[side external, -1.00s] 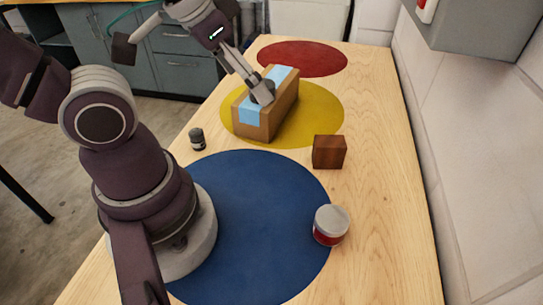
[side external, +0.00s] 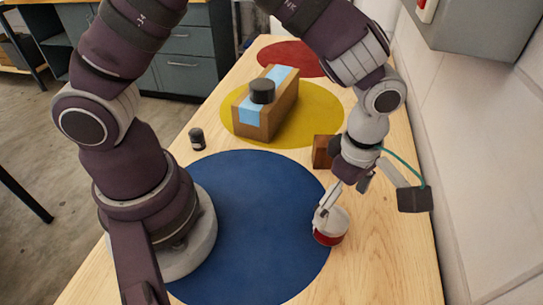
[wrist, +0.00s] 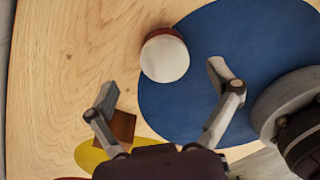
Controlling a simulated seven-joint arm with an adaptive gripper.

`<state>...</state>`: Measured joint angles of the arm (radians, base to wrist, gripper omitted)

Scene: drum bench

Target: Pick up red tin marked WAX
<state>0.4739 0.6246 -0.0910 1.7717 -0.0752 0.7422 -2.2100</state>
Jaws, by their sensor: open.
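The red tin (side external: 330,239) with a pale grey lid stands upright at the right edge of the blue disc; no marking can be read on it. The wrist view shows its lid (wrist: 165,59) from above, with a sliver of red side. My gripper (side external: 326,210) is low at the tin, its fingers overlapping the lid in the side view. In the wrist view my gripper (wrist: 162,82) is open, and the tin lies just ahead of the gap between the fingertips. Whether a finger touches the tin cannot be told.
A brown block (side external: 322,151) is close behind my gripper. A cardboard box (side external: 283,108) with blue tape on the yellow disc (side external: 325,108) carries a dark round object (side external: 262,91). A small dark jar (side external: 197,139) stands at left. The wall is close on the right.

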